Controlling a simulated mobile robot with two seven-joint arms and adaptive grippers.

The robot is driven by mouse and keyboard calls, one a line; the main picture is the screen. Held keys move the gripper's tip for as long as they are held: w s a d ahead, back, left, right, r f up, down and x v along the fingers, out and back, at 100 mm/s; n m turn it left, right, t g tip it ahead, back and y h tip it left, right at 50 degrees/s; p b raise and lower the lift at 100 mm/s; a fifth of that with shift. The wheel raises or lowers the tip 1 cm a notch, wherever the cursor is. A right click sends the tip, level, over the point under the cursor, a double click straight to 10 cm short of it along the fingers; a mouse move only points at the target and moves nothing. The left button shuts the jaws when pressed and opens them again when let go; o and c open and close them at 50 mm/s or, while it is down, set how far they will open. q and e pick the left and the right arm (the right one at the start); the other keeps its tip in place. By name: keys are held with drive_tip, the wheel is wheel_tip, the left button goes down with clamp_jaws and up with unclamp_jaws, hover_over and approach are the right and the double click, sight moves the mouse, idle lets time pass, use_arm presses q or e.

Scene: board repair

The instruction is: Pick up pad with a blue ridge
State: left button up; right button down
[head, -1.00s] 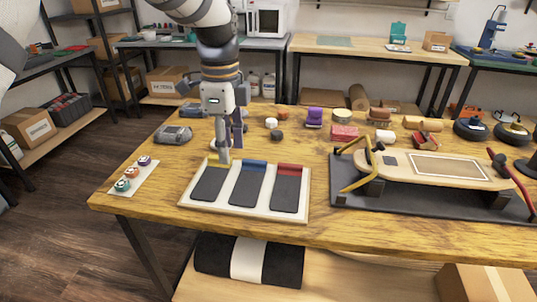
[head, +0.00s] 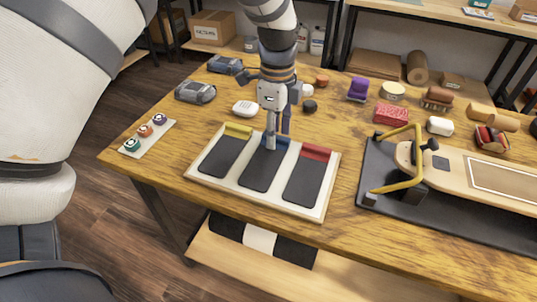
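The pad with a blue ridge (head: 261,173) is the middle one of three dark pads in a pale tray on the wooden table. Its blue ridge (head: 287,146) is at the far end and is partly hidden by my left gripper. My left gripper (head: 277,146) points down at that ridge, with one finger on its near side and the other behind. I cannot tell whether the fingers touch the ridge or have closed on it. The pad lies in the tray. My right gripper is not in view.
A pad with a yellow ridge (head: 224,154) lies left and a pad with a red ridge (head: 306,180) right in the tray (head: 199,177). A skateboard deck (head: 470,172) sits on a black stand with a yellow clamp (head: 395,187). Small items stand behind the tray.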

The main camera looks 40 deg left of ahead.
sight(274, 162)
use_arm(q)
drive_tip(key=shift+f, duration=0.35)
clamp_jaws()
drive_tip(key=shift+r, duration=0.1)
